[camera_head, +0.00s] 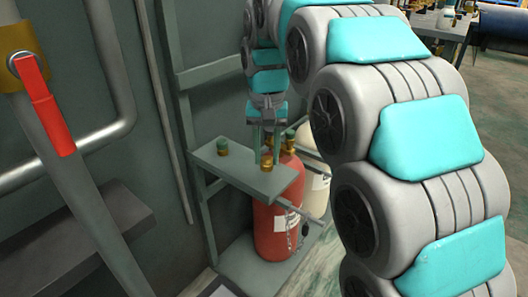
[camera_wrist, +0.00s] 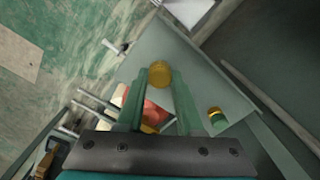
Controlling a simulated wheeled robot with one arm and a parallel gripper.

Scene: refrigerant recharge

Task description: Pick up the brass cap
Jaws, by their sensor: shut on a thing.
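My gripper (camera_head: 266,143) reaches down over a grey-green shelf, with its two green fingers pointing downward. In the wrist view my gripper (camera_wrist: 158,80) is shut on a brass cap (camera_wrist: 159,72), which sits between the fingertips. The brass cap (camera_head: 267,161) also shows in the head view, at the shelf's front part. I cannot tell whether it touches the shelf or is just above it. A second brass piece with a green part (camera_head: 222,146) stands on the shelf to the left, apart from the gripper; it also shows in the wrist view (camera_wrist: 216,115).
The shelf (camera_head: 236,172) is otherwise clear. Below and beside it stand a red cylinder (camera_head: 275,222) with brass fittings and a cream cylinder (camera_head: 318,190). A red lever (camera_head: 48,112) on a grey pipe is at the left. A cluttered workbench (camera_head: 440,30) is at the far right.

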